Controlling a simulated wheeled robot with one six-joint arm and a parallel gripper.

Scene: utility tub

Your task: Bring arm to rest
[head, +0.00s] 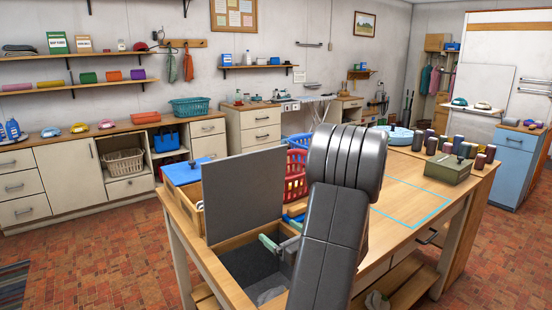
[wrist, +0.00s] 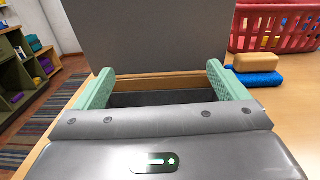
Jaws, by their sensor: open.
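My arm reaches from the front of the head view over the wooden table (head: 212,262). My gripper (wrist: 161,70) is open and empty, its two green fingers spread wide in the wrist view. In the head view the gripper (head: 277,240) is partly hidden behind my arm, at the opening of a grey-lined utility tub (head: 245,268) set in the table. The tub's grey lid (head: 244,195) stands upright behind it; the lid (wrist: 150,35) also fills the top middle of the wrist view. Something pale lies on the tub floor, too unclear to name.
A red basket (head: 296,176) stands behind the tub, with a yellow sponge (wrist: 257,62) and a blue one (wrist: 255,79) before it in the wrist view. A green box (head: 447,168) and several cans stand at right. The blue-outlined table area (head: 410,203) is clear.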

